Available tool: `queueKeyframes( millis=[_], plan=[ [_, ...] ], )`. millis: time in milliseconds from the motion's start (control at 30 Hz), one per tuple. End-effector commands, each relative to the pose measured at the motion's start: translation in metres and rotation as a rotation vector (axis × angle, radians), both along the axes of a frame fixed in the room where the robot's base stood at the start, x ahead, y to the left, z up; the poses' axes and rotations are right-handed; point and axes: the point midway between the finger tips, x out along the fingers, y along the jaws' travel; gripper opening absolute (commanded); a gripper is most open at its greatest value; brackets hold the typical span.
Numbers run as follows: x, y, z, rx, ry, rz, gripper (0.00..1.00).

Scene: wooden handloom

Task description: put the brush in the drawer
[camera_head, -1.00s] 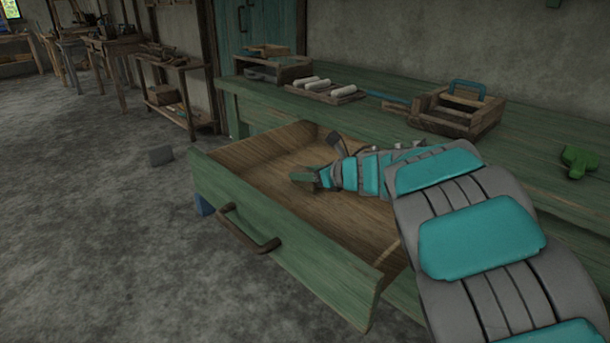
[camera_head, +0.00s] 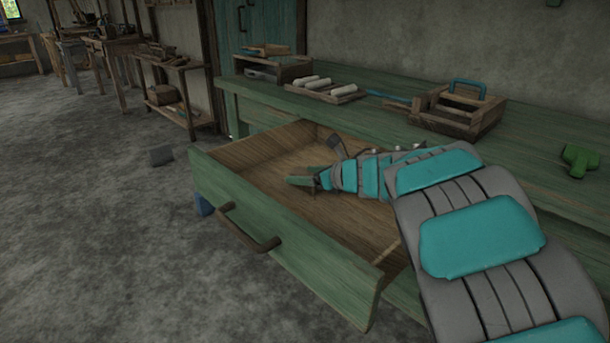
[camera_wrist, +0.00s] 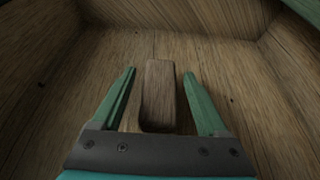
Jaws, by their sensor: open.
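The drawer (camera_head: 285,240) is pulled out of the green workbench, and its wooden inside shows. My gripper (camera_head: 288,181) is inside the drawer, low over its floor. In the wrist view my gripper (camera_wrist: 158,82) has its two green fingers apart. A brown wooden block-like piece, which looks like the brush (camera_wrist: 158,92), lies on the drawer floor between the fingers with gaps on both sides. Its bristles are not visible. In the head view I cannot make out the brush, as my arm and gripper cover that area.
The green workbench (camera_head: 545,165) holds a wooden crate with a blue handle (camera_head: 458,112), a tray of pale rolls (camera_head: 325,91) and a green object (camera_head: 580,160). The floor at left is mostly clear.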

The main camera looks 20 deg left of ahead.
Motion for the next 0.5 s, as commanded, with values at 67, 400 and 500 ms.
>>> queueKeyframes(
  millis=[67,400,500],
  plan=[
    [0.000,0.000,0.002,0.000,0.000,0.000,0.77],
    [-0.011,-0.032,0.016,-0.002,-0.004,-0.005,0.77],
    [-0.018,-0.046,0.022,-0.002,-0.003,-0.004,0.77]
  ],
)
